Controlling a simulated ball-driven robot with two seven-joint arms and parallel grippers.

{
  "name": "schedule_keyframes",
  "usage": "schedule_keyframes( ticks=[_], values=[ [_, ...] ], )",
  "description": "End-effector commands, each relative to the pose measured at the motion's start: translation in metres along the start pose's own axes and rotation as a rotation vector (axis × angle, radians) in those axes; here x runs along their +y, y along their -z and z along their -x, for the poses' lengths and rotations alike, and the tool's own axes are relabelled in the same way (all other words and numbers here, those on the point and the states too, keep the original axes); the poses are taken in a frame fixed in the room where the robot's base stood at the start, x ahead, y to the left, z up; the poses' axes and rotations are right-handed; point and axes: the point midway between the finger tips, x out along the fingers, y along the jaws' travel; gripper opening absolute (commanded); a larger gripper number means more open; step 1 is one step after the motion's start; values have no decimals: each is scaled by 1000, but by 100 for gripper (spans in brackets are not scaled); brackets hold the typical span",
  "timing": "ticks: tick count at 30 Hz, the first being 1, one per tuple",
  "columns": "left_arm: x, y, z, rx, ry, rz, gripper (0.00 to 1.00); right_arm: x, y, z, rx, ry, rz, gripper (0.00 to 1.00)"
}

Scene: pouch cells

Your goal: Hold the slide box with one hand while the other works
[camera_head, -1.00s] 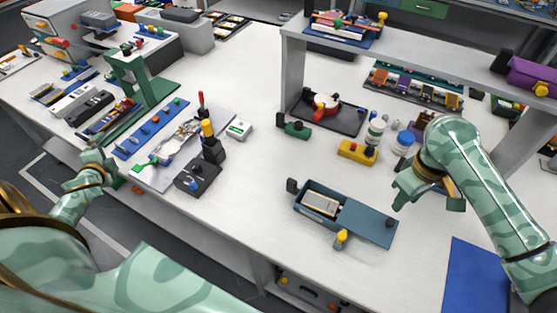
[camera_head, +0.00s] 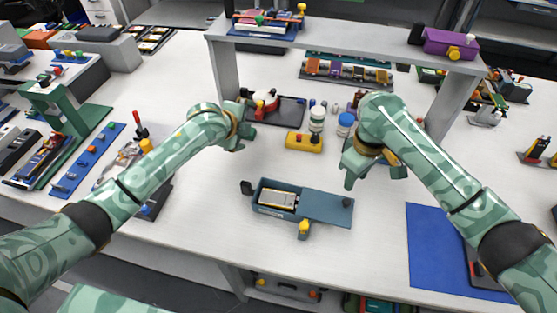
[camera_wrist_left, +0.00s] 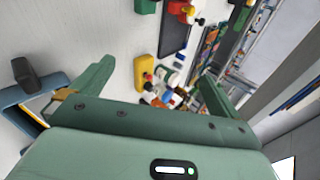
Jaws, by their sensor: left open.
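The slide box (camera_head: 325,208), a blue-grey open box with a pale-topped piece in its left compartment, lies on the white table in the middle of the head view. A yellow knob (camera_head: 304,228) is at its front side. Part of the box shows at the left edge of the left wrist view (camera_wrist_left: 12,97). My left gripper (camera_head: 246,142) is above the table, behind and left of the box. In the left wrist view its fingers (camera_wrist_left: 158,72) are spread with nothing held. My right gripper (camera_head: 373,177) is open and empty, behind and right of the box, apart from it.
A yellow block (camera_head: 304,142) and bottles (camera_head: 317,120) stand behind the box, between my grippers. A grey shelf (camera_head: 350,50) spans the back. A blue mat (camera_head: 432,240) lies at right front.

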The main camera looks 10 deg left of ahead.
Motion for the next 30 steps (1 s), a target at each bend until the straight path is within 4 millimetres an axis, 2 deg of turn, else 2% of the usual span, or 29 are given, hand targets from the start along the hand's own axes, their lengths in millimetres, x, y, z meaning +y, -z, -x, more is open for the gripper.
schedule_keyframes(
  ticks=[1, 3, 6, 9, 15, 19, 23, 30],
  values=[
    [0, 31, 0, 49, -95, 52, 100, 0, 0, 0, 0, 0, 0, 36],
    [10, 70, 7, 95, -261, 114, 100, 0, 0, 0, 0, 0, 0, 36],
    [26, 110, 25, 104, -478, 146, 100, 0, 0, 0, 0, 0, 0, 36],
    [37, 131, 45, 68, -644, 138, 100, 0, 0, 0, 0, 0, 0, 36],
    [48, 142, 71, -18, -812, 96, 100, 0, 0, 0, 0, 0, 0, 36],
    [54, 143, 72, -38, -841, 88, 100, 0, 0, 0, 0, 0, 0, 36],
    [69, 144, 60, -38, -846, 90, 100, 0, 0, 0, 0, 0, 0, 36],
    [111, 144, 23, -38, -846, 91, 100, 0, 0, 0, 0, 0, 0, 36]
  ],
)
